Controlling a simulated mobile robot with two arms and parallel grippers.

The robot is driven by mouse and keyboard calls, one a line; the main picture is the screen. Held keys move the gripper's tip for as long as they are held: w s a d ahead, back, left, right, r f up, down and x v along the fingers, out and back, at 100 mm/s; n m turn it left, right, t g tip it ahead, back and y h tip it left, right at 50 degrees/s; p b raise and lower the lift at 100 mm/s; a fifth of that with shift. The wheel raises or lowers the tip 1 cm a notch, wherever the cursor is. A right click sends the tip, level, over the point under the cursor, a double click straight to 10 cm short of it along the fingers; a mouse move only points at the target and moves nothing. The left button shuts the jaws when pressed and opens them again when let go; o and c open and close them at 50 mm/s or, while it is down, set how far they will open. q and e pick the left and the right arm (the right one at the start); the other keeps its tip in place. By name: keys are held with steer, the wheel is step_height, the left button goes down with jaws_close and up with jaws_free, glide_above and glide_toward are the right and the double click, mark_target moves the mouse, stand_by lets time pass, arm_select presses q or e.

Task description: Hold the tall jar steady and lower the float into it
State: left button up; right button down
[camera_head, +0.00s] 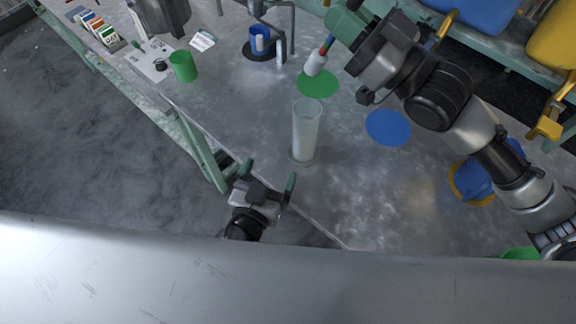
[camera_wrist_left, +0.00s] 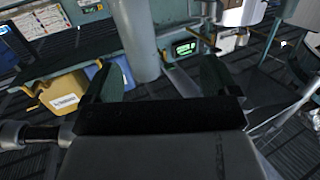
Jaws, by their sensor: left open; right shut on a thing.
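The tall clear jar (camera_head: 305,135) stands upright on the bench in the head view. My left gripper (camera_head: 268,176) is open and empty, at the bench's front edge, below and left of the jar and apart from it. In the left wrist view its two green fingers (camera_wrist_left: 156,80) are spread, with a pale upright cylinder (camera_wrist_left: 138,38) beyond them, probably the jar. My right gripper (camera_head: 338,28) is shut on the float (camera_head: 316,64), a white body with a red, blue and green stem. The float hangs near the green disc, behind the jar; its height is unclear.
A green disc (camera_head: 317,84) and a blue disc (camera_head: 388,127) lie on the bench. A green cup (camera_head: 183,66) stands at the left, and a blue cup (camera_head: 257,36) stands near a dark stand. A blue object (camera_head: 478,180) sits at the right.

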mark_target(302, 132)
arm_select(q)
steer(key=d+r, duration=0.4)
steer(key=shift+t+h, duration=0.3)
steer(key=x, duration=1.1)
steer(key=shift+w, duration=0.35)
steer(key=c, duration=1.1)
steer(key=shift+o, duration=0.2)
arm_select(e)
step_height(302, 132, down, 13)
steer(key=shift+r, duration=0.15)
steer(key=c, duration=1.1)
jaws_free()
